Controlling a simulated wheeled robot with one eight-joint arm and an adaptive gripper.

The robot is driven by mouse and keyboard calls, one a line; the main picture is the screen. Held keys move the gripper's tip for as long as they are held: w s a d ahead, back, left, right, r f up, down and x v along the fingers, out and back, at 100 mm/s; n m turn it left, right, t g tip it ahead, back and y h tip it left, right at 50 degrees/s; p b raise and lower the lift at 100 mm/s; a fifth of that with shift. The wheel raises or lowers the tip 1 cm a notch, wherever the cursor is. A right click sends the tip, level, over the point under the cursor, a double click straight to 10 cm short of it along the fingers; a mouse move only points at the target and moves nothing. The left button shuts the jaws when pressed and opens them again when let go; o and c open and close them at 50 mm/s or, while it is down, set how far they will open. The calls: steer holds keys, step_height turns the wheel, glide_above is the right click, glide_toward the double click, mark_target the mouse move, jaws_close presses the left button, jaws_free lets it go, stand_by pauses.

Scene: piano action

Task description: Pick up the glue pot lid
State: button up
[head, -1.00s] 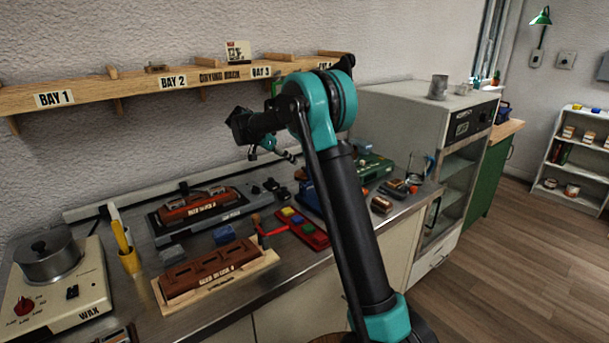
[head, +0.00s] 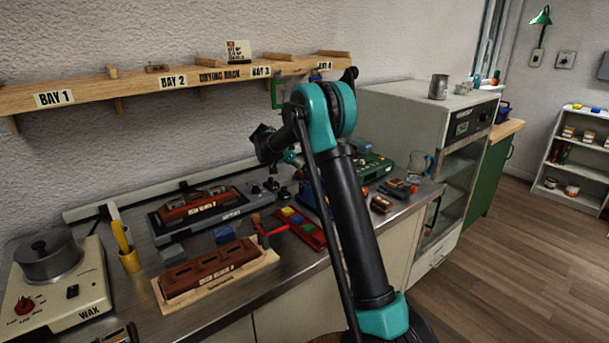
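I cannot make out a pot marked as glue. A grey metal pot (head: 48,262) sits at the far left on a cream heater (head: 75,292) labelled WAX. My gripper is at the end of my wrist (head: 268,145), above the middle of the bench and well to the right of this pot.
Slotted brown blocks (head: 210,265) lie on the steel bench (head: 160,328), near a yellow tool cup (head: 131,260) and a red tray (head: 309,234). A wooden shelf (head: 140,88) with bay labels runs above. A grey cabinet (head: 410,112) with a metal cup (head: 438,86) stands right.

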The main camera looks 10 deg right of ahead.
steer(key=shift+c, duration=0.5)
steer(key=shift+s, duration=0.1)
steer(key=c, duration=1.4)
